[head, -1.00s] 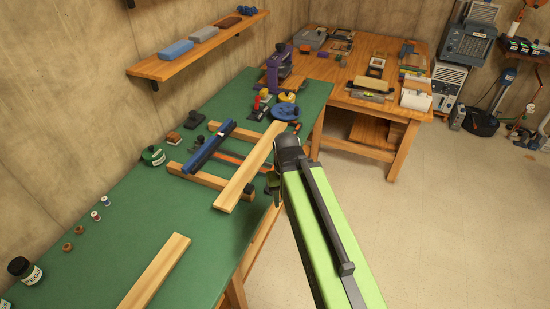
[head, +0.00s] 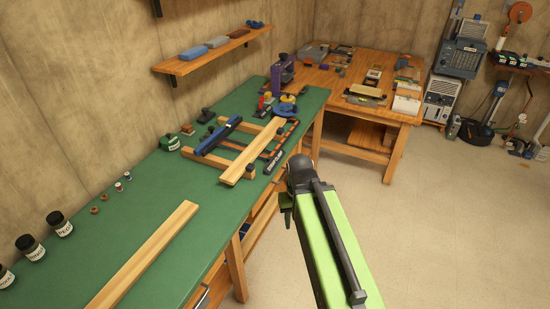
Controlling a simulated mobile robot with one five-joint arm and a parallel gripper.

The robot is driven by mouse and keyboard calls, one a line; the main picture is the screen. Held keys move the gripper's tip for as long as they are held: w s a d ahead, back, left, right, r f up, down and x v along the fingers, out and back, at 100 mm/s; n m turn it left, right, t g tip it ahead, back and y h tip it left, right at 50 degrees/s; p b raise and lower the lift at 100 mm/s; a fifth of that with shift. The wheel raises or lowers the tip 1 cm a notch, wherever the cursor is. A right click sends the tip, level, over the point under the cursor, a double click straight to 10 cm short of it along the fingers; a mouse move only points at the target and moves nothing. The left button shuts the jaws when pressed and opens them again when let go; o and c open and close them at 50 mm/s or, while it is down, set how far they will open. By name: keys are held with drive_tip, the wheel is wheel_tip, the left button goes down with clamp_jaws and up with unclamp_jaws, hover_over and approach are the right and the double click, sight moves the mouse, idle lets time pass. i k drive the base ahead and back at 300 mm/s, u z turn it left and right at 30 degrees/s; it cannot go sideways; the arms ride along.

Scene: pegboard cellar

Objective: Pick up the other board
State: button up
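One pale wooden board (head: 145,259) lies flat on the green bench top (head: 115,208) at the lower left, its near end close to the bottom edge of the picture. A second pale board (head: 252,150) lies across a wooden frame with a blue bar (head: 217,137) farther along the bench. My gripper (head: 286,212) hangs off the bench's right side, beyond its edge and apart from both boards. The gripper is small, dark and partly hidden by my arm, so its opening and fingertips are unclear.
Several dark jars (head: 59,223) stand along the wall side, with small spools (head: 119,186) and a green tin (head: 169,142) beyond. A black labelled bar (head: 274,161) lies beside the frame.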

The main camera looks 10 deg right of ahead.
sight(235, 171)
drive_tip(key=u, duration=0.2)
drive_tip(key=i, duration=0.8)
drive_tip(key=z, duration=5.35)
drive_tip(key=i, duration=0.1)
drive_tip(key=z, duration=3.05)
drive_tip(key=k, duration=1.75)
drive_tip(key=z, duration=0.85)
